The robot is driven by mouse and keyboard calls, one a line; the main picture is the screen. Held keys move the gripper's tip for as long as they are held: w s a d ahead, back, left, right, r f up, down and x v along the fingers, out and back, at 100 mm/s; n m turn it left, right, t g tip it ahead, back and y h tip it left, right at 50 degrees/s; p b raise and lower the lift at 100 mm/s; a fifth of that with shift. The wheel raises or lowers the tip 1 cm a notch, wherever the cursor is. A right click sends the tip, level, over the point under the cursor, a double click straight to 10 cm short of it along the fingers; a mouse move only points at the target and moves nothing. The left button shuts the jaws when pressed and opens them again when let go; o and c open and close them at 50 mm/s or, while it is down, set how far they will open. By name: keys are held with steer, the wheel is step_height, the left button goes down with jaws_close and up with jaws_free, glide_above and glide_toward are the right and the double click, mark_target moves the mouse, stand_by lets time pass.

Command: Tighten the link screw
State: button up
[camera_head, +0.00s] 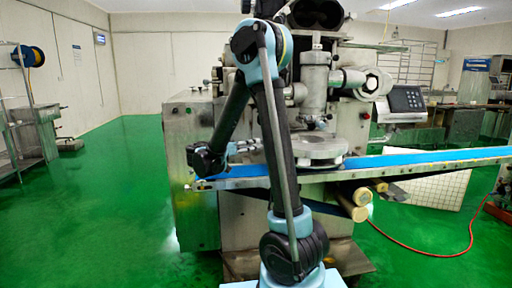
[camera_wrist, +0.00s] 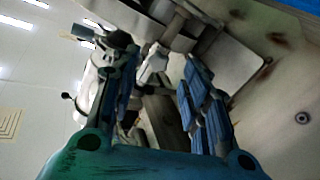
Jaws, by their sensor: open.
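My gripper (camera_head: 252,148) is open at the left front of the steel encrusting machine (camera_head: 196,130), just above the left part of the blue conveyor belt (camera_head: 245,171). It points right, toward the round steel plate (camera_head: 318,150) under the machine's head. In the wrist view my gripper (camera_wrist: 158,72) shows its two fingers spread, with blurred metal machine parts beyond and between them. I cannot make out the link screw for certain in either view. My arm hides part of the machine front in the head view.
The control panel (camera_head: 405,101) is on the machine's right. The belt's frame reaches out to the right. A red hose (camera_head: 430,252) lies on the green floor (camera_head: 110,215), which is open on the left. A rack with a blue reel (camera_head: 32,56) stands far left.

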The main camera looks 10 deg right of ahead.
steer(key=v, duration=0.8)
steer(key=s+d+f+n+g+y, duration=0.2)
steer(key=s+d+f+n+y, duration=0.15)
steer(key=s+d, duration=0.35)
steer(key=s+d+f+n+g+y, duration=0.25)
steer(key=s+d+y, duration=0.2)
steer(key=d, duration=0.45)
steer(key=s+a+f+n+y, duration=0.2)
steer(key=s+f+y, duration=0.2)
steer(key=s, duration=0.5)
steer(key=s+a+f+n+y, duration=0.2)
steer(key=s+f+y, duration=0.2)
steer(key=s+f, duration=0.3)
steer(key=shift+s+a+y, duration=0.3)
steer(key=shift+s+a, duration=0.1)
steer(key=shift+s, duration=0.65)
steer(key=shift+f, duration=0.15)
